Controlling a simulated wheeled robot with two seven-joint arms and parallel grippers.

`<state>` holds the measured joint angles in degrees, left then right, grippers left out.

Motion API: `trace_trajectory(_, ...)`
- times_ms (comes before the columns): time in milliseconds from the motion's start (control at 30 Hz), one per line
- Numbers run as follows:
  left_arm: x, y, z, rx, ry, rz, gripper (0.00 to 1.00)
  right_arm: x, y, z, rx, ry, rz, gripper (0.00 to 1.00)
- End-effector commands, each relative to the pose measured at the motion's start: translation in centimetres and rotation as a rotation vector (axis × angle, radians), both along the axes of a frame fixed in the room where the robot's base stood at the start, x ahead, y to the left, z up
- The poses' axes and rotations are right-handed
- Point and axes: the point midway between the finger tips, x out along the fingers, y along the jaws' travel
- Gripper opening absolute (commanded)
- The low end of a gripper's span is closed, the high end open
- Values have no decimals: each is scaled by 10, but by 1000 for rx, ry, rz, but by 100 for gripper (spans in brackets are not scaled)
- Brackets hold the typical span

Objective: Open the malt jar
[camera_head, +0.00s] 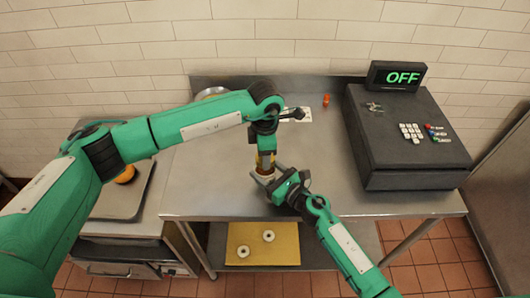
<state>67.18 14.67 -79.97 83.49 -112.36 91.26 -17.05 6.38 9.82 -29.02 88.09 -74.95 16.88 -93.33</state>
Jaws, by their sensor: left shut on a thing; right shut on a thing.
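The malt jar (266,162) looks like a small amber container with a pale lower part, near the front middle of the steel table. My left gripper (265,149) comes down from above and is shut at the jar's top. My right gripper (267,177) reaches in from the lower right and is shut around the jar's lower part. The two grippers hide most of the jar. I cannot tell whether a lid is still seated on it, nor whether the jar touches the table.
A dark cash register (405,140) with an OFF display fills the table's right side. A small orange item (326,100) stands at the back. The table between jar and register is clear.

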Motion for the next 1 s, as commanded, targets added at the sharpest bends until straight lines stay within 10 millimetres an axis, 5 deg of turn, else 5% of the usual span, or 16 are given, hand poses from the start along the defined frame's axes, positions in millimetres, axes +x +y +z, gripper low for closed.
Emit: trace_trajectory(1000, 0, -2, 1, 1, 1, 1673, 23, 0, 0, 0, 0, 0, -1, 0)
